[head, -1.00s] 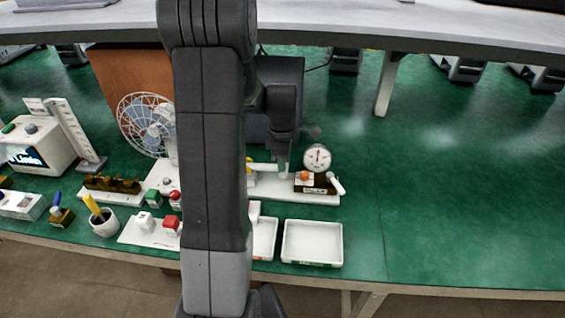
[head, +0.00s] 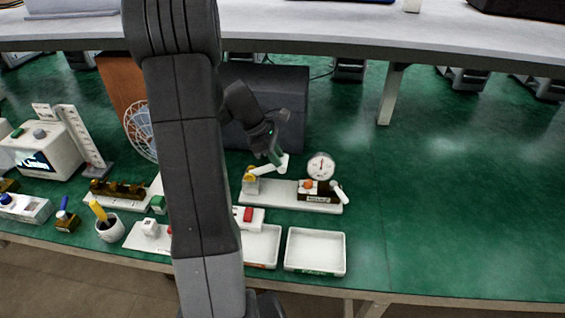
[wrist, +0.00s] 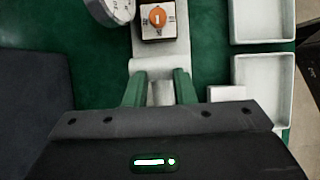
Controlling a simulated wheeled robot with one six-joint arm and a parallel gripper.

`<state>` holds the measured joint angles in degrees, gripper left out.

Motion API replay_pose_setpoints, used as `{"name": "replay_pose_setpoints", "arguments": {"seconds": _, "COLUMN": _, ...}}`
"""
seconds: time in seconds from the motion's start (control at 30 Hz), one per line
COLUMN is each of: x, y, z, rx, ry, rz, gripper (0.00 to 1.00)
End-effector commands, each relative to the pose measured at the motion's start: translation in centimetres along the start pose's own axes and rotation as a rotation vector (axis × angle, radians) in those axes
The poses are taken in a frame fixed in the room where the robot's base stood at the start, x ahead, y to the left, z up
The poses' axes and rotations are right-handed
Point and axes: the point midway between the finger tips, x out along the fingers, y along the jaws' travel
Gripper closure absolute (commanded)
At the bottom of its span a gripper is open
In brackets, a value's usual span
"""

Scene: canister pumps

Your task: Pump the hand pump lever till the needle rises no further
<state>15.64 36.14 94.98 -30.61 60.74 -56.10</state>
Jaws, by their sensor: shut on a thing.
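The hand pump stands on a long white base plate (head: 290,200). Its white lever (head: 268,167) slopes up to the right from a yellow pivot part (head: 251,173). My gripper (head: 278,160) is tilted and shut on the lever near its raised end. In the wrist view, the green fingers of my gripper (wrist: 158,80) stand either side of the lever, which they partly hide. The round white gauge (head: 321,166) stands behind the base's right part; its needle points roughly upward, too small to read exactly. The wrist view cuts off most of the gauge (wrist: 112,8).
Two white trays stand in front, one (head: 315,251) fully visible. A fan (head: 139,128) and other devices stand left. The bench's right side is clear.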

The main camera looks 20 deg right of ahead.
Motion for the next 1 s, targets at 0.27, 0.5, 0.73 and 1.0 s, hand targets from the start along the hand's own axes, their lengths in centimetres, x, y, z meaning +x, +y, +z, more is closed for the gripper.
{"name": "replay_pose_setpoints", "arguments": {"seconds": 0.27, "x": -1.4, "y": 0.1, "z": -0.4, "rx": -0.001, "ry": -0.122, "rz": 0.002, "gripper": 1.00}}
{"name": "replay_pose_setpoints", "arguments": {"seconds": 0.5, "x": -1.7, "y": 0.1, "z": -0.6, "rx": -0.001, "ry": -0.157, "rz": 0.001, "gripper": 1.00}}
{"name": "replay_pose_setpoints", "arguments": {"seconds": 0.73, "x": -1.7, "y": 0.1, "z": -0.6, "rx": 0.000, "ry": -0.158, "rz": 0.001, "gripper": 1.00}}
{"name": "replay_pose_setpoints", "arguments": {"seconds": 1.0, "x": -1.7, "y": 0.0, "z": -0.6, "rx": 0.000, "ry": -0.158, "rz": 0.000, "gripper": 0.55}}
